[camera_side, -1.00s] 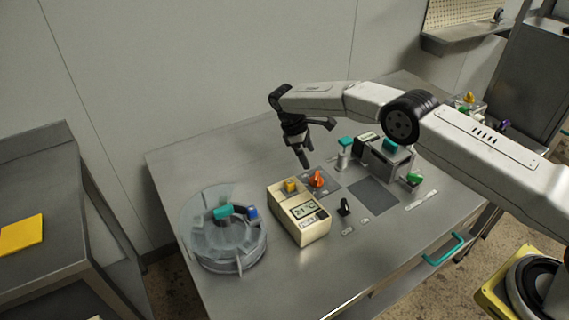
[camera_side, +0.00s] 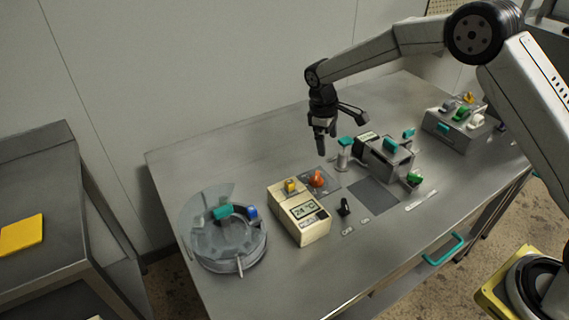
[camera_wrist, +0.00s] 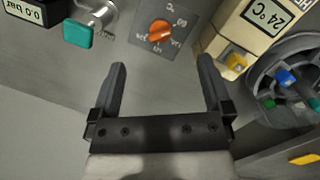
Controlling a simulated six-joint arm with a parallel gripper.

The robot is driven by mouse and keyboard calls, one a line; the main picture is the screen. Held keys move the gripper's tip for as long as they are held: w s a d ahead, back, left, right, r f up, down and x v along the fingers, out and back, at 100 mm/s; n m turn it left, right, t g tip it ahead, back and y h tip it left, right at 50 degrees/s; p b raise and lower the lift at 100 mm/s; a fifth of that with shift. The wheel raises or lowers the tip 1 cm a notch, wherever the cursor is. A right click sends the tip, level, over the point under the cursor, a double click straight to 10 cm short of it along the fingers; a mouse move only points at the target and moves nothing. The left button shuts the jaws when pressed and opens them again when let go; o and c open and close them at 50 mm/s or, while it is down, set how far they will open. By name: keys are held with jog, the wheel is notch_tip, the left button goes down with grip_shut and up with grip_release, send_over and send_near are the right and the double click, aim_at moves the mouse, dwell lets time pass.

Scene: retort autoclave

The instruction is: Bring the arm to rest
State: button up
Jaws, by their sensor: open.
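My gripper (camera_side: 321,141) hangs above the steel table (camera_side: 225,143), near the orange selector knob (camera_side: 316,179). It points down and is empty. In the wrist view my gripper (camera_wrist: 163,85) shows its two black fingers spread wide, with only bare steel between them. The orange knob (camera_wrist: 160,30) on its grey dial plate lies past the fingertips in that view, apart from them.
A cream box (camera_side: 311,228) reading 24 °C and a round autoclave vessel (camera_side: 215,262) stand at the left. A teal-topped valve (camera_side: 345,143), a gauge box (camera_side: 385,165) and a grey box with coloured knobs (camera_side: 448,132) stand at the right.

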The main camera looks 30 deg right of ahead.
jog(key=s+d+r+m+t, duration=0.1)
jog(key=s+m, duration=0.1)
jog(key=s, duration=0.6)
jog(key=s+d+r+m+t+y, duration=0.1)
jog(key=s+m, duration=0.1)
jog(key=s, duration=0.7)
jog(key=s+r+m+t, duration=0.1)
jog(key=s+r+m, duration=0.1)
jog(key=s, duration=0.6)
jog(key=shift+s+d+t, duration=0.2)
jog(key=shift+d+t, duration=0.1)
jog(key=shift+d, duration=0.1)
